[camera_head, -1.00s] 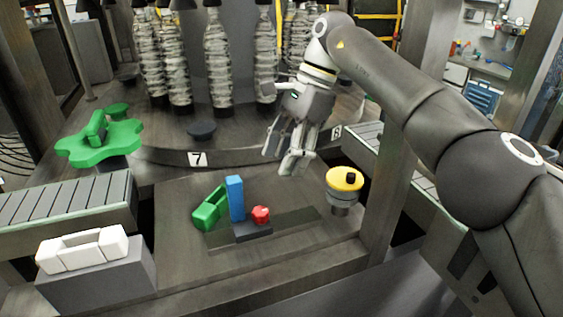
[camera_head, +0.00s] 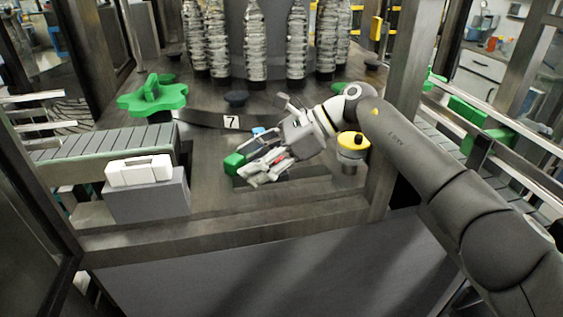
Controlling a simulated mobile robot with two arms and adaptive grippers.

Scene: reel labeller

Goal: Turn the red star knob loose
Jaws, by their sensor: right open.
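The red star knob (camera_head: 282,161) shows only as a small red patch, mostly hidden by my right gripper (camera_head: 254,173). My right gripper comes in from the right over the knob, with its fingers pointing to the lower left. Its jaws are open, with the red between or just behind the fingers; I cannot tell whether they touch it. The blue upright block (camera_head: 258,131) shows only its top behind the gripper. The green handle (camera_head: 234,163) lies just left of the fingers. My left gripper is not in view.
A yellow-topped button (camera_head: 353,140) stands close to the right of my right gripper. A green star wheel (camera_head: 152,96) and a white handle on a grey block (camera_head: 139,170) are at the left. Several bottles (camera_head: 251,40) stand behind. The front deck is clear.

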